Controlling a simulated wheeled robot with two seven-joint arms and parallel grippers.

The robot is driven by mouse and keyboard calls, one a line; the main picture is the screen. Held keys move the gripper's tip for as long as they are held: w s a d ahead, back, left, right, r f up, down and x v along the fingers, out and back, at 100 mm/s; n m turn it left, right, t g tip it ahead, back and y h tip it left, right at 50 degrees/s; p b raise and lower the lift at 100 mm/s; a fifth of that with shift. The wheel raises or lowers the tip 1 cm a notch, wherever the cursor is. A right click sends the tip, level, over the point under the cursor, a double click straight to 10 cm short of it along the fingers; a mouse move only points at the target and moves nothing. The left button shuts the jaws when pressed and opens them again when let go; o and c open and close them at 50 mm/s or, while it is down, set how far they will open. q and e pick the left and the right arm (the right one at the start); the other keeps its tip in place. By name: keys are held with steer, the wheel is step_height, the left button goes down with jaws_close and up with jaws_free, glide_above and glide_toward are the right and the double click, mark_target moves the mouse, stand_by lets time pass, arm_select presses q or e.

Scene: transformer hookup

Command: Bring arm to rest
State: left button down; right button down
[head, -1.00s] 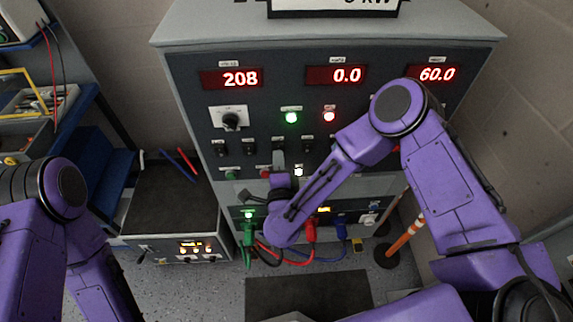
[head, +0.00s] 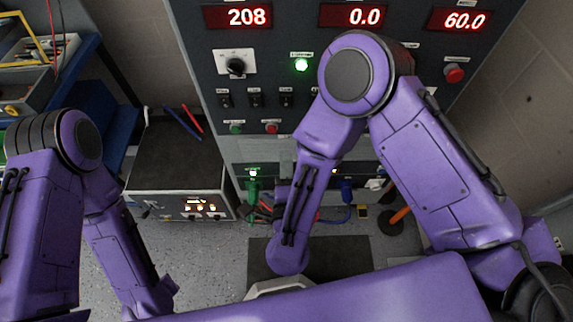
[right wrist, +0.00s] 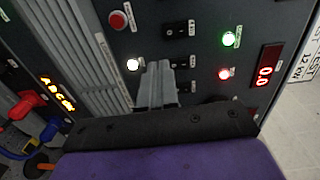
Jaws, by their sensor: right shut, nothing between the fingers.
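My right arm bends in front of the grey power cabinet (head: 240,90), with its elbow high. My right gripper (head: 283,188) is mostly hidden behind the forearm in the head view. In the right wrist view its fingers (right wrist: 157,85) are together and empty, in front of the cabinet's switch panel. They look apart from the panel, but the gap is hard to judge. My left arm hangs at the left of the head view, and its gripper is out of frame.
A red plug (right wrist: 27,103) shows in the right wrist view. A bench unit (head: 178,205) stands left of the cabinet. A dark mat (head: 345,252) lies on the floor.

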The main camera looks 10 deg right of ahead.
steer(key=shift+w, duration=0.1)
stand_by(0.4)
steer(key=s+d+f+n+g+y, duration=0.2)
steer(key=f+n+g, duration=0.2)
steer(key=f+n, duration=0.25)
steer(key=s+d+f+n+g+y, duration=0.2)
steer(key=d+f+n+g, duration=0.1)
steer(key=f+n, duration=0.35)
steer(key=s+d+f+g+h, duration=0.2)
steer(key=s+d+f+g, duration=0.1)
steer(key=s+d, duration=0.4)
steer(key=s+d+f+g+h, duration=0.2)
steer(key=s+d+f+g, duration=0.2)
steer(key=s+d, duration=0.3)
steer(key=d+f, duration=0.1)
steer(key=d, duration=0.3)
steer(key=shift+s+f, duration=0.2)
steer(key=shift+f, duration=0.2)
